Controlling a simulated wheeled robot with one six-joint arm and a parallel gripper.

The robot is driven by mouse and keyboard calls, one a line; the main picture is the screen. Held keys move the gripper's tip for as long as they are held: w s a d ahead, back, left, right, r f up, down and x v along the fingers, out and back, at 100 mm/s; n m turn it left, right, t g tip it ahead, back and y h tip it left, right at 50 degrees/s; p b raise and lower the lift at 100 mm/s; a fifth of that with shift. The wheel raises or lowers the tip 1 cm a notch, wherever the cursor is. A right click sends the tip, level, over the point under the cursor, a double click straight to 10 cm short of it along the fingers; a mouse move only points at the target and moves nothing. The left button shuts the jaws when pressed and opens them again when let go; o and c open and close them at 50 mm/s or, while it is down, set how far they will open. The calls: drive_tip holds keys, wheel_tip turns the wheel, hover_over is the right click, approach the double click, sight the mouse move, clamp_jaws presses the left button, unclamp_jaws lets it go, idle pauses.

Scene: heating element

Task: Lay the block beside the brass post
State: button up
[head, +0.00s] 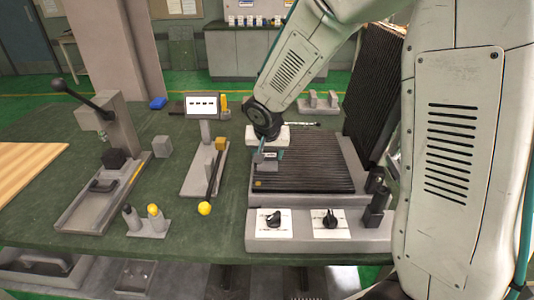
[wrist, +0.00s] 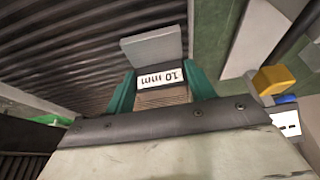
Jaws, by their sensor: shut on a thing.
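My gripper (head: 267,157) hangs over the left part of the ribbed dark plate. In the wrist view its two teal fingers (wrist: 163,88) are shut on a grey piece (wrist: 152,47) with a white label (wrist: 162,75) reading about "10 mm" upside down. I cannot tell whether the piece touches the plate. A loose grey cube (head: 162,146) sits on the table at left. Which thing is the brass post is unclear: a brass-coloured block (head: 221,144) tops the middle stand, and a yellow-topped post (head: 156,217) stands in a small grey holder at front left.
The ribbed plate (head: 318,177) lies behind a panel with two dark knobs (head: 325,219). A lever press (head: 105,165) stands at left. Bare green tabletop (head: 185,250) lies in front.

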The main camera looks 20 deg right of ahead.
drive_tip(key=o, duration=1.2)
drive_tip(key=shift+f, duration=0.15)
drive_tip(key=shift+r, duration=0.25)
drive_tip(key=v, duration=1.2)
drive_tip(key=s+d+r+n+g, duration=0.1)
drive_tip(key=s, duration=0.8)
drive_tip(key=s+d+r+n+g+y, duration=0.1)
drive_tip(key=s+d+r+n, duration=0.1)
drive_tip(key=s, duration=0.7)
drive_tip(key=s+d+r+n, duration=0.1)
drive_tip(key=s, duration=0.9)
drive_tip(key=shift+d+r+g+y, duration=0.25)
drive_tip(key=shift+r+g+y, duration=0.05)
drive_tip(key=shift+r+g, duration=0.1)
